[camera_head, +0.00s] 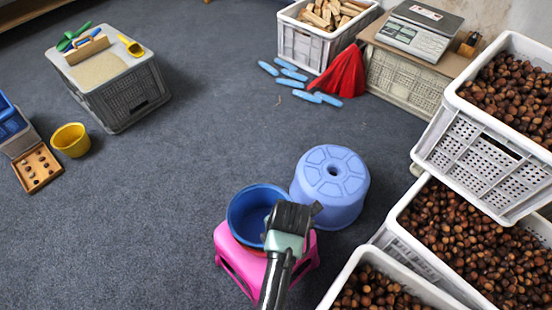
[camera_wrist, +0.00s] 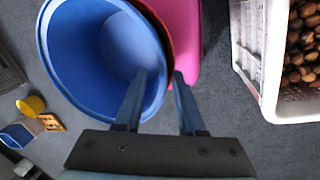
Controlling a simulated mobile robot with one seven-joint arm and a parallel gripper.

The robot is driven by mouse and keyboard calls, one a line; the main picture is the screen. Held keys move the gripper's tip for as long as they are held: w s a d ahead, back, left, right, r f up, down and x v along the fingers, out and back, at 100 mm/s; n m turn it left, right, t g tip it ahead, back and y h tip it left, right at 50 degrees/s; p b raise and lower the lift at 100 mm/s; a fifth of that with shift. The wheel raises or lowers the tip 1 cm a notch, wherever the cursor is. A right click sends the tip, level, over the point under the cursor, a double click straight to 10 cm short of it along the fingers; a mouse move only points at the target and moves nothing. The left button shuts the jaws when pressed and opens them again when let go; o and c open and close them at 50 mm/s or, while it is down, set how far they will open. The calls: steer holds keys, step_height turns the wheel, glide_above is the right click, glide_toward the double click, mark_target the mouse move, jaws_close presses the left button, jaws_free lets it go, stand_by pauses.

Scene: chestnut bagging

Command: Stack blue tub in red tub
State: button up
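The blue tub (camera_head: 246,207) stands on the pink stool in the head view, its opening facing up. In the wrist view the blue tub (camera_wrist: 75,45) fills the upper left. A strip of red tub (camera_wrist: 161,28) shows along its right side, between it and the pink stool; most of the red tub is hidden, so how deep the blue tub sits in it cannot be told. My gripper (camera_wrist: 160,73) is at the blue tub's right rim, its fingers apart: one over the tub's inside, one outside. In the head view my gripper (camera_head: 292,215) covers the rim's right side.
The pink stool (camera_head: 232,255) is underneath. A blue-violet round stool (camera_head: 338,205) stands close behind right. White crates of chestnuts (camera_head: 470,155) crowd the right. A yellow bucket (camera_head: 70,139) and a grey crate (camera_head: 125,98) are at left. The floor left of the pink stool is clear.

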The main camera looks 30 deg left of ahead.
steer(key=p+v, duration=0.5)
steer(key=v, duration=0.6)
steer(key=shift+r, duration=0.35)
steer(key=shift+d, duration=0.1)
steer(key=w+r+m+t+y, duration=0.1)
steer(key=w+r+m+t, duration=0.55)
steer(key=w+r, duration=0.65)
steer(key=w+d+r+m+t, duration=0.25)
steer(key=r+m+t, duration=0.2)
steer(key=r, duration=0.85)
steer(key=w+d+r+m+t, duration=0.2)
steer(key=d+r+m+t, duration=0.3)
steer(key=r, duration=0.8)
steer(key=s+d+r+m+t+h, duration=0.1)
steer(key=s+d+r+m+t, duration=0.2)
steer(key=r, duration=1)
steer(key=s+d+r+m+t+h, duration=0.2)
steer(key=s+r+m+t, duration=0.5)
steer(key=s+r+m, duration=0.4)
step_height(320, 180, up, 3)
steer(key=shift+s+d, duration=0.25)
steer(key=shift+d, duration=0.3)
